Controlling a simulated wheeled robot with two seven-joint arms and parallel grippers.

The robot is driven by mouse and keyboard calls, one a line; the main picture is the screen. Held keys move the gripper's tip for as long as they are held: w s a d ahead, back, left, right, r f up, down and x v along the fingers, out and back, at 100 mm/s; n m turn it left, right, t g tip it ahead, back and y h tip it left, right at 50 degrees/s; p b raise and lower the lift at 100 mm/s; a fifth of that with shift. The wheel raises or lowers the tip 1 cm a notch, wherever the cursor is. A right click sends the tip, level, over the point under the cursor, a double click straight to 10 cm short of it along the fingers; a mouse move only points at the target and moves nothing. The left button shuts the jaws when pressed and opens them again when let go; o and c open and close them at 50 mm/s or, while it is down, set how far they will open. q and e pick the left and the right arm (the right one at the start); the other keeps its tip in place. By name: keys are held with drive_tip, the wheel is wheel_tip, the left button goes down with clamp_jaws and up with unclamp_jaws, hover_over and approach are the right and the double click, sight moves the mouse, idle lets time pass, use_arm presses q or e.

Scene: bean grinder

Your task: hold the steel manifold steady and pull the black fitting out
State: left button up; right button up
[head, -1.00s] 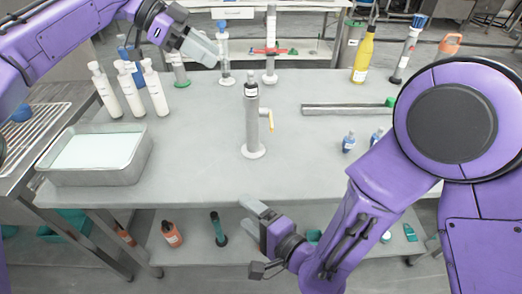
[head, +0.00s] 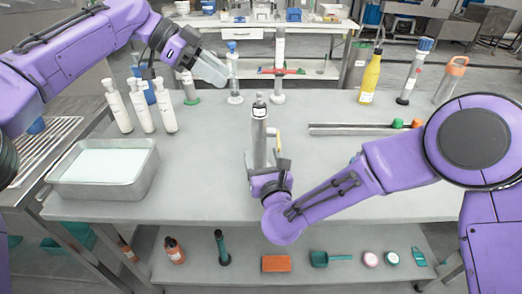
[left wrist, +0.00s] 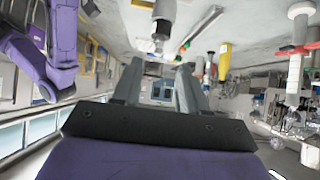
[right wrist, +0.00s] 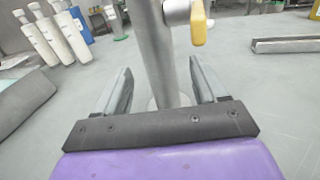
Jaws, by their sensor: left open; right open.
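The steel manifold (head: 259,140) stands upright on the grey table, with the black fitting (head: 259,98) in its top end. A yellow-handled valve (right wrist: 198,24) sticks out of its side. My right gripper (right wrist: 160,85) is open, with the lower manifold column (right wrist: 155,50) between its fingers and visible gaps on both sides. In the head view the right gripper (head: 265,165) is low in front of the manifold and hides its base. My left gripper (head: 215,72) is open and empty, up and to the left of the fitting; its fingers show in the left wrist view (left wrist: 157,85).
A metal tray (head: 148,180) and several white bottles (head: 139,105) stand on the left. The table front right of the tray is clear.

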drive_tip(key=x, duration=0.6)
drive_tip(key=c, duration=1.2)
use_arm(q)
drive_tip(key=shift+o, duration=1.3)
use_arm(e)
clamp_jaws()
use_arm(q)
drive_tip(key=shift+o, duration=0.7)
drive_tip(key=r, duration=0.1)
drive_tip(key=s+r, duration=0.1)
drive_tip(key=r, duration=0.1)
drive_tip(key=shift+s+a+t, duration=0.2)
drive_tip(key=shift+a+t, duration=0.1)
drive_tip(key=shift+a, duration=0.05)
use_arm(e)
drive_tip(key=shift+w+f, duration=0.1)
use_arm(q)
drive_tip(key=n+t+h, duration=0.1)
drive_tip(key=n+t, duration=0.9)
drive_tip(key=t, duration=0.3)
approach(264, 103)
drive_tip(key=x, duration=1.1)
drive_tip(key=shift+w+a+f, duration=0.1)
drive_tip(key=shift+w+f, duration=0.1)
drive_tip(key=shift+w, duration=0.05)
